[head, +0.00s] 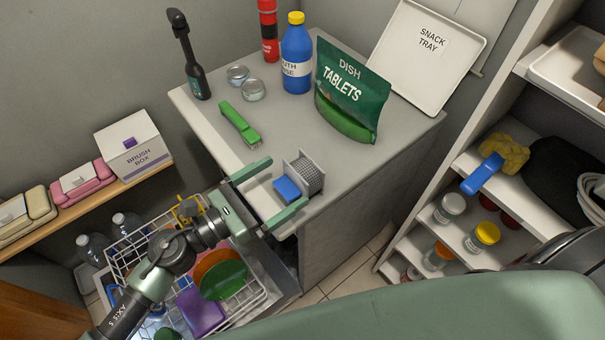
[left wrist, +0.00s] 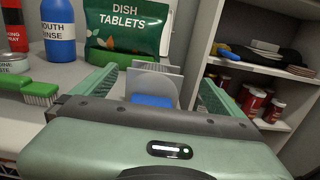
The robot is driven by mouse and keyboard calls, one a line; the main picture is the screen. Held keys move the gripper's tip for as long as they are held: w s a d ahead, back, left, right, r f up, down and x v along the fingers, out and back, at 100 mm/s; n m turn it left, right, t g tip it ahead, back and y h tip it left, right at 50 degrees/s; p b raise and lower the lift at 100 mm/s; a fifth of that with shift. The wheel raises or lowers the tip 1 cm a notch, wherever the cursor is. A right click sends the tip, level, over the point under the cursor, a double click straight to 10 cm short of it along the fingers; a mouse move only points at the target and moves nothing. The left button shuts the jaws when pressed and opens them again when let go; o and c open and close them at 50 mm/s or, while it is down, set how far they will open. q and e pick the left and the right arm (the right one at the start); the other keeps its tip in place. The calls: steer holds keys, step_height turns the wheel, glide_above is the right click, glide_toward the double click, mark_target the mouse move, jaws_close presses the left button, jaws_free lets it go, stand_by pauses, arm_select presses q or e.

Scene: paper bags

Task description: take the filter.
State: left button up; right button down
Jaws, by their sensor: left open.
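The filter (head: 310,172) is a small grey mesh-like block with pale plates and a blue front part. It stands upright near the front edge of the grey counter (head: 225,125). My left gripper (head: 289,181) is open, with one green finger on each side of the filter. In the left wrist view the filter (left wrist: 157,82) shows between the two fingers, its blue part nearest to the palm. I cannot tell whether either finger touches it. My right gripper is not in view.
Behind the filter stand a green dish tablets bag (head: 350,92), a blue mouth rinse bottle (head: 297,55) and a white snack tray (head: 425,60). A green brush (head: 240,124) lies to the left. A wire dish rack (head: 255,300) is below my left arm; shelves (head: 500,180) stand at right.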

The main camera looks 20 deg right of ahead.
mark_target(294, 172)
arm_select(q)
steer(key=p+x, duration=0.1)
steer(key=x, duration=0.3)
steer(key=shift+w+d+p, duration=0.25)
steer(key=shift+w+p, duration=0.1)
steer(key=shift+w, duration=0.05)
steer(key=shift+w+d+f, duration=0.1)
steer(key=shift+d+f, duration=0.1)
steer(key=shift+d, duration=0.15)
steer(key=shift+c, duration=0.3)
steer(key=c, duration=1.4)
